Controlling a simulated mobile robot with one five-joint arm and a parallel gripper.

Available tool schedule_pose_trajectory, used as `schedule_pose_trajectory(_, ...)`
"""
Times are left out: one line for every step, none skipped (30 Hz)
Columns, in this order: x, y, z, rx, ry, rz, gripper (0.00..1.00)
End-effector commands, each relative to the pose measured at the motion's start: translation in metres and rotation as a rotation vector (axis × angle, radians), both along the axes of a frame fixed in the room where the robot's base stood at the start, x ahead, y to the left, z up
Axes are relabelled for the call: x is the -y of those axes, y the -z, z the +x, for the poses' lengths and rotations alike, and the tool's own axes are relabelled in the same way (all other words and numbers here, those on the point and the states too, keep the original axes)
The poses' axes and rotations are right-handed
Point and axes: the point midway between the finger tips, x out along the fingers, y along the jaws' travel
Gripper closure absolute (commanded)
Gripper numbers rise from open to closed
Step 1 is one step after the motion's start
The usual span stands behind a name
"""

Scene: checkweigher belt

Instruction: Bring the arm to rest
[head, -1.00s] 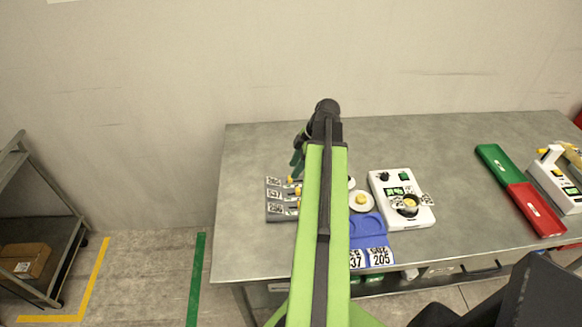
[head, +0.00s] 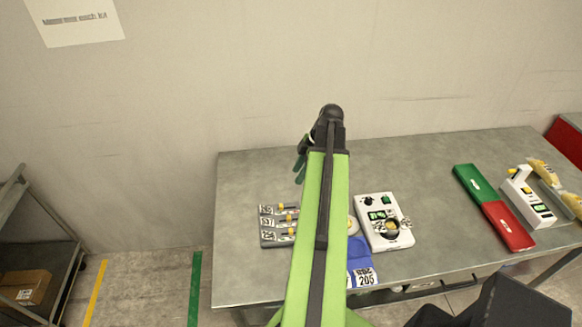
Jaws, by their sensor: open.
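My arm stretches forward over the metal table (head: 260,180) in the head view, a long green link with a dark joint at its far end. My gripper (head: 302,165) hangs at the left of that joint, partly hidden by it, above the table. It is open and I see nothing held in it. It is apart from the grey rack with numbered tags (head: 278,238), which lies below it in the picture.
A white scale device (head: 372,212) and a blue tray (head: 358,256) lie right of my arm, partly hidden. Green (head: 474,184) and red (head: 508,226) trays and a white sealer-like device (head: 527,205) stand at right. A cart (head: 40,262) stands left. The table's back left is clear.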

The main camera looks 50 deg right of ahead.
Motion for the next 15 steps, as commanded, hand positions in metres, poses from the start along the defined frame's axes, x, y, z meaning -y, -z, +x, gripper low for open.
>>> schedule_pose_trajectory(0.000, 0.000, 0.000, 0.000, 0.000, 0.000, 0.58)
schedule_pose_trajectory(0.000, 0.000, 0.000, 0.000, 0.000, 0.000, 0.58)
schedule_pose_trajectory(0.000, 0.000, 0.000, 0.000, 0.000, 0.000, 0.58)
schedule_pose_trajectory(0.000, 0.000, 0.000, 0.000, 0.000, 0.000, 0.58)
schedule_pose_trajectory(0.000, 0.000, 0.000, 0.000, 0.000, 0.000, 0.58)
schedule_pose_trajectory(-0.001, 0.000, 0.002, 0.000, -0.003, 0.000, 0.58)
schedule_pose_trajectory(-0.003, 0.001, 0.004, 0.000, -0.010, 0.000, 0.58)
schedule_pose_trajectory(-0.007, 0.002, 0.009, 0.000, -0.019, 0.000, 0.58)
schedule_pose_trajectory(-0.015, 0.004, 0.019, 0.000, -0.041, 0.000, 0.58)
schedule_pose_trajectory(-0.024, 0.005, 0.029, 0.000, -0.064, 0.000, 0.58)
schedule_pose_trajectory(-0.035, 0.007, 0.041, 0.000, -0.092, 0.000, 0.58)
schedule_pose_trajectory(-0.053, 0.010, 0.059, 0.000, -0.136, 0.000, 0.58)
schedule_pose_trajectory(-0.069, 0.013, 0.073, 0.000, -0.172, 0.000, 0.58)
schedule_pose_trajectory(-0.086, 0.015, 0.087, 0.000, -0.211, 0.000, 0.58)
schedule_pose_trajectory(-0.112, 0.019, 0.105, -0.001, -0.264, -0.001, 0.58)
